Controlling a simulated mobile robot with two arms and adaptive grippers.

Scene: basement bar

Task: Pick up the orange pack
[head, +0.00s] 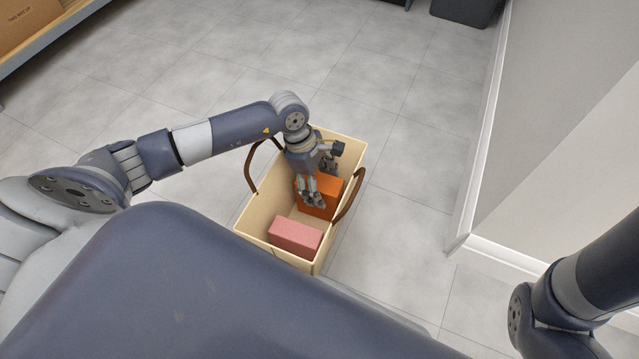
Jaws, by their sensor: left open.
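The orange pack (328,205) stands inside a cream box-like bag (263,211) on the floor, toward its far half. My left gripper (315,199) points down into the bag, open, in front of the orange pack and overlapping part of it in the picture. I cannot tell whether its fingers touch the pack. A pink pack (296,237) lies in the near end of the bag. My right arm shows at the lower right edge, but its gripper is out of the picture.
The bag has two brown handles (348,196), one on each long side. A white wall corner with a baseboard (459,241) stands to the right. A shelf with a cardboard box (28,32) is at the upper left, and a dark bin (466,10) at the top. The tiled floor around is clear.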

